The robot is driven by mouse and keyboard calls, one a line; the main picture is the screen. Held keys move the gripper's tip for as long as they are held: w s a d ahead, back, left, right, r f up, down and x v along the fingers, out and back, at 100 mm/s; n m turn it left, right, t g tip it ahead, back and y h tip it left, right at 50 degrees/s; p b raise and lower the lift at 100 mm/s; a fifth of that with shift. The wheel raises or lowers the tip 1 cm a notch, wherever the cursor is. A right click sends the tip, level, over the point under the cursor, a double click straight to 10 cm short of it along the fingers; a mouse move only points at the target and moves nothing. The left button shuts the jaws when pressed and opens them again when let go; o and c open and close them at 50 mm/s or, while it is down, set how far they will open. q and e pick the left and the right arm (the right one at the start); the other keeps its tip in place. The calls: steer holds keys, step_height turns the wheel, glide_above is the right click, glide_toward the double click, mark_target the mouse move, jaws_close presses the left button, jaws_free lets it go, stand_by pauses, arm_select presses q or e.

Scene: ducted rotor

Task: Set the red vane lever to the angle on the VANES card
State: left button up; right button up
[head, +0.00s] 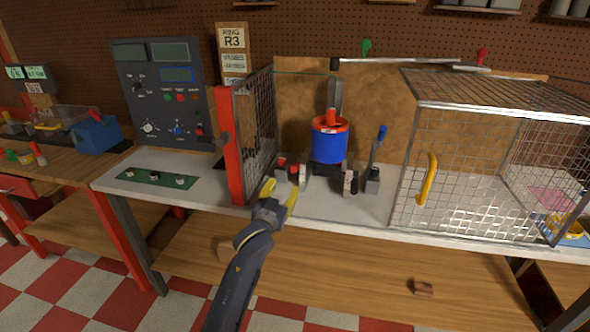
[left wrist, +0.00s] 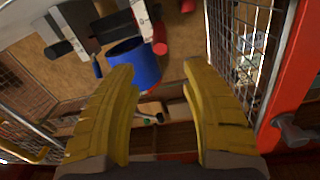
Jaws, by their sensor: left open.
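A small red-topped part (head: 282,160), which looks like the red vane lever, stands on the bench left of the blue duct (head: 328,146). My left gripper (head: 280,192) is open, with yellow fingers, just in front of it and apart from it as far as I can tell. In the left wrist view my left gripper (left wrist: 165,85) has nothing between its fingers. The duct (left wrist: 135,62) and a red knob (left wrist: 160,46) lie beyond the fingertips. The VANES card (head: 233,60) hangs on the board behind; its angle is too small to read. The lever's exact angle is unclear.
A red-framed mesh door (head: 236,145) stands open just left of my gripper. A blue-handled lever (head: 379,140) is right of the duct. A mesh cage (head: 480,165) with a yellow handle (head: 428,178) fills the right side. The control panel (head: 162,95) stands at left.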

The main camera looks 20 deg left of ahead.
mark_target(295, 169)
arm_select(q)
steer(key=w, duration=1.3)
steer(key=shift+w, duration=0.1)
steer(key=shift+c, duration=0.4)
jaws_close()
steer(key=shift+f, duration=0.1)
